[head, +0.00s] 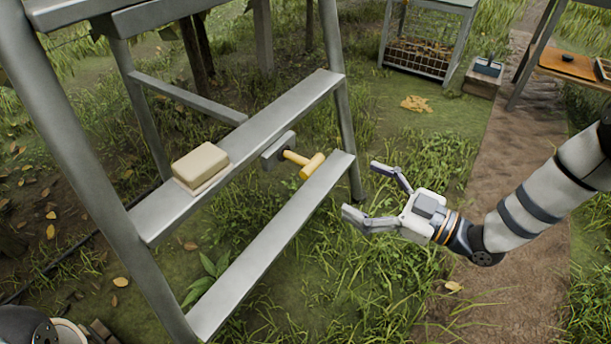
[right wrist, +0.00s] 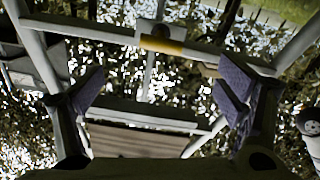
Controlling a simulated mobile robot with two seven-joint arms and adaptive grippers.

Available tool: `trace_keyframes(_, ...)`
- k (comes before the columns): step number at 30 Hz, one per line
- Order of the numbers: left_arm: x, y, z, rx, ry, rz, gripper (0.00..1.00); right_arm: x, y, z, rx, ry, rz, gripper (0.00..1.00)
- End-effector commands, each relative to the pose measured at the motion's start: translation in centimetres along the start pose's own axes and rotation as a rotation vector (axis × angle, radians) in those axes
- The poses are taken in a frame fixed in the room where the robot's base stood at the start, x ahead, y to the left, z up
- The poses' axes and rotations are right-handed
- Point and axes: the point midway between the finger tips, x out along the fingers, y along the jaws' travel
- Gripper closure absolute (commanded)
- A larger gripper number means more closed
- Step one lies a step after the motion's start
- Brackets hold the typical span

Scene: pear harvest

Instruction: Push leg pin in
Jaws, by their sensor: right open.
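The leg pin (head: 311,166) has a thick yellow grip on a thinner yellow shaft. It sticks out of a grey bracket (head: 278,151) beside the metal ladder's steps, and a length of shaft shows between bracket and grip. In the right wrist view the yellow pin (right wrist: 163,45) is at the upper middle, beyond the fingertips. My right gripper (head: 360,190) is open and empty, to the right of the pin and apart from it. Its fingers point left toward the ladder. My left gripper does not show.
A beige block (head: 201,164) lies on the upper ladder step (head: 285,115). The lower step (head: 275,245) ends close to my right gripper. A wire-sided stand (head: 418,58) and a wooden table (head: 572,64) stand at the back.

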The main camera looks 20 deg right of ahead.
Motion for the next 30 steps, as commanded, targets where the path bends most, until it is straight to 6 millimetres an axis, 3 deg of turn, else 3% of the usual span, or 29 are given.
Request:
trace_keyframes(12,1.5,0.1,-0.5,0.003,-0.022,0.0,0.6,9.6,-0.2,-0.1,0.004,-0.002,-0.004,0.13)
trace_keyframes(18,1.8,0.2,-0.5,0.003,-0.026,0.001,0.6,11.4,-0.1,-0.2,0.004,-0.004,-0.003,0.13)
trace_keyframes(25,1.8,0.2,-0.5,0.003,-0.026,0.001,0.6,11.5,-0.1,-0.2,0.005,-0.004,-0.002,0.13)
trace_keyframes(30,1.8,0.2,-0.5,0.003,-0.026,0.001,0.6,11.5,-0.1,-0.2,0.005,-0.004,-0.002,0.52)
